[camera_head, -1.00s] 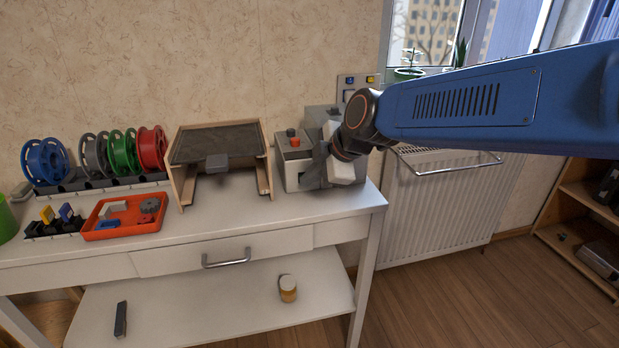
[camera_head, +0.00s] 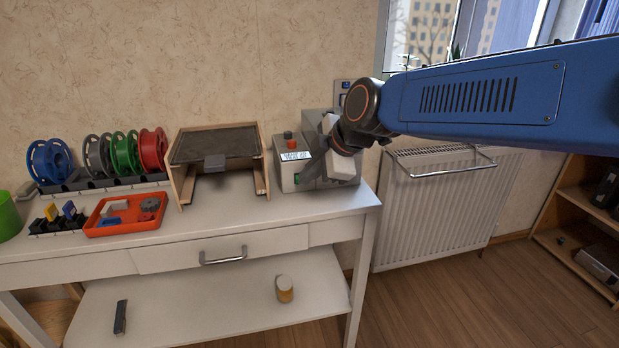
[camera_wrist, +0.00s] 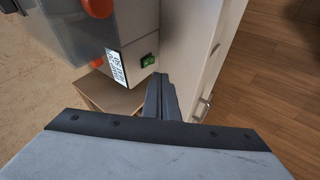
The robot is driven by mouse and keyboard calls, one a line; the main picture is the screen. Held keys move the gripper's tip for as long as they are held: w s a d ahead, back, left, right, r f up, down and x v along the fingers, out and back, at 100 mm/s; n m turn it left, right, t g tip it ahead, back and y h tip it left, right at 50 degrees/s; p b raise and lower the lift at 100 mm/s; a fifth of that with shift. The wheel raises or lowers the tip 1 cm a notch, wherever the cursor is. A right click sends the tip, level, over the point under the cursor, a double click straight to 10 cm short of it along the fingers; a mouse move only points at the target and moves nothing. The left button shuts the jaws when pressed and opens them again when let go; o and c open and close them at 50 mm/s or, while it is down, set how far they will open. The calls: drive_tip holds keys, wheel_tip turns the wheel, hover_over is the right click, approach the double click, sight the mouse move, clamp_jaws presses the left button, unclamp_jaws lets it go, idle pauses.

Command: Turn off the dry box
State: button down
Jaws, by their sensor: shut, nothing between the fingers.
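In the wrist view the display (camera_wrist: 116,65) and the green switch (camera_wrist: 148,61) are both visible at the upper left. My gripper (camera_wrist: 160,92) is shut and empty, with its fingers pointing toward the box front, just below and right of the switch. Whether they touch the box I cannot tell. In the head view my gripper (camera_head: 311,172) partly covers the box's right side.
A wooden-sided frame with a dark top (camera_head: 216,144) stands left of the box. An orange tray (camera_head: 125,225) and several filament spools (camera_head: 124,150) are farther left. A radiator (camera_head: 432,220) is right of the table. The table front before the box is bare.

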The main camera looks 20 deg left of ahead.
drive_tip(key=s+d+r, duration=0.1)
drive_tip(key=d+r, duration=0.3)
drive_tip(key=r, duration=0.4)
drive_tip(key=shift+d+r, duration=0.15)
drive_tip(key=shift+r, duration=0.1)
